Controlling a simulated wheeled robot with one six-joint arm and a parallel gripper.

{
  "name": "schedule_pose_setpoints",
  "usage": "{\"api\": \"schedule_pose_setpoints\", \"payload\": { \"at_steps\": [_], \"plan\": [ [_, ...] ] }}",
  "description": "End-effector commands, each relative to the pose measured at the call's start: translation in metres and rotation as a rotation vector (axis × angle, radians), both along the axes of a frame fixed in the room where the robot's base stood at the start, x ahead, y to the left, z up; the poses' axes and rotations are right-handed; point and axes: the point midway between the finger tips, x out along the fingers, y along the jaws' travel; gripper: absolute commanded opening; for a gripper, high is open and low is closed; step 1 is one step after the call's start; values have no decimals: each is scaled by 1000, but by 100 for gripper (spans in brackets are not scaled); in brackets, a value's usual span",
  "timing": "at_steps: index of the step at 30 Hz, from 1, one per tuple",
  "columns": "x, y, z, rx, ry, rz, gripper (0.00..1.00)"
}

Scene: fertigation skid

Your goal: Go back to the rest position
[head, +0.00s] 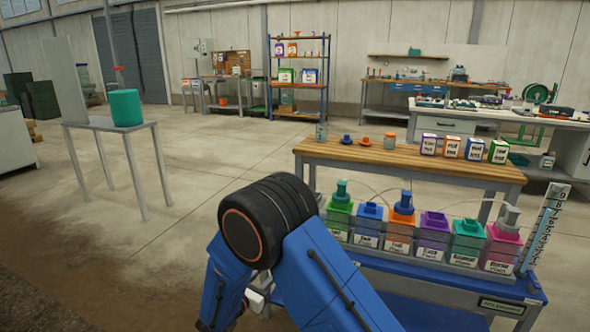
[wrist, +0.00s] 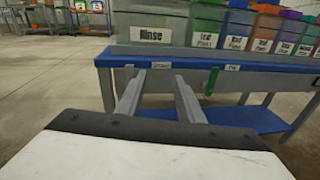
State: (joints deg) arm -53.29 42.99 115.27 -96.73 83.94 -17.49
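My gripper (wrist: 160,84) shows in the wrist view with its two grey fingers apart and nothing between them. The fingers point at the edge of the blue skid bench (wrist: 238,68), below a clear bin labelled Rinse (wrist: 152,30). I cannot tell whether the fingertips touch the bench edge. In the head view my blue arm is folded in the lower middle and the gripper is hidden.
A wooden-topped table (head: 400,160) behind the bins holds several small labelled boxes and blue and orange caps. A grey side table (head: 100,124) at left bears a teal container (head: 126,107). A shelf rack (head: 300,75) stands at the back. Concrete floor is open between them.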

Motion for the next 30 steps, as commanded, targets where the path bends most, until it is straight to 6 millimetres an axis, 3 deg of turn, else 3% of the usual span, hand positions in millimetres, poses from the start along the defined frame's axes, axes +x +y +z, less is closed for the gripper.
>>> {"api": "schedule_pose_setpoints", "payload": {
  "at_steps": [1, 6, 14, 21, 30],
  "plan": [
    [3, -22, 17, 37, -1, -49, 34],
    [1, -92, 58, 163, 5, -214, 34],
    [-22, -191, 108, 372, 2, -455, 34],
    [-60, -269, 143, 576, -16, -663, 34],
    [-124, -344, 174, 848, -60, -903, 34]
  ]
}}
